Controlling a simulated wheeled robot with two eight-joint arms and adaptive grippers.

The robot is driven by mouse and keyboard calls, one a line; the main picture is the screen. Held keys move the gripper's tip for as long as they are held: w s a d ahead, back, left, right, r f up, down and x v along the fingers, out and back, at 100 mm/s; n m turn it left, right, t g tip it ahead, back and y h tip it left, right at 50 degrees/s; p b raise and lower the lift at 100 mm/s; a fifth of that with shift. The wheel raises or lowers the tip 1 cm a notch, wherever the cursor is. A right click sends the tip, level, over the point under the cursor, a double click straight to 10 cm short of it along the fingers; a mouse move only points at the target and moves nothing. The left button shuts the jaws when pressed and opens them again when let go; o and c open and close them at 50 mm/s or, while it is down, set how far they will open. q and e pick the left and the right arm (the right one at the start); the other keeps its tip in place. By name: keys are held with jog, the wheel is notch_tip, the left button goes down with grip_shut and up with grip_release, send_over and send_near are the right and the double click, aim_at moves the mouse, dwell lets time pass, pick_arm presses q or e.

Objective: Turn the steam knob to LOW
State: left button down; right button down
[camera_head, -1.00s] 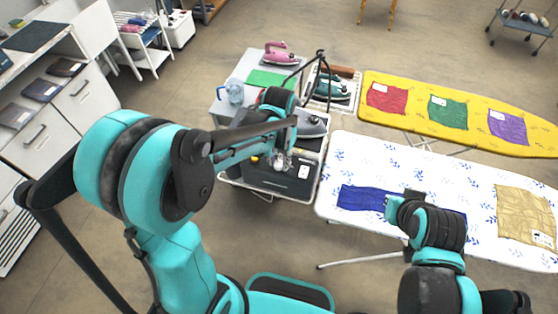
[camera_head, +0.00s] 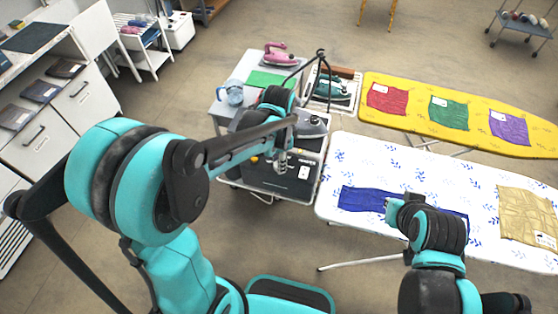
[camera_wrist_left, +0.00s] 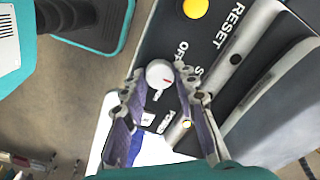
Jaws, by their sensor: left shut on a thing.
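A yellow button (camera_wrist_left: 195,8) lies close to the knob. A grey iron (camera_head: 313,125) rests on top of the station. A white ironing board (camera_head: 350,165) with blue and tan cloths stands at the right, a yellow board (camera_head: 410,90) behind it.

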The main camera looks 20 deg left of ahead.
pick_arm(q)
jog(key=shift+m, duration=0.3)
jog(key=c, duration=1.2)
grip_release()
notch_tip(320, 180, up, 12)
jog(key=s+a+f+n+t+b, duration=0.1)
jog(key=s+f+n+t+b, duration=0.1)
jog(key=s+f+n+b, duration=0.1)
jog(key=s+a+f+n+t+b, duration=0.2)
jog(key=s+f+n+b, duration=0.1)
jog(key=s+f+n, duration=0.1)
jog(key=s+a+f+n+t+b, duration=0.1)
jog(key=s+f+n+t+b, duration=0.2)
jog(key=s+f+n, duration=0.1)
jog(key=shift+a+f+n+b, duration=0.3)
jog(key=shift+a+f+b, duration=0.1)
jog(key=shift+f, duration=0.3)
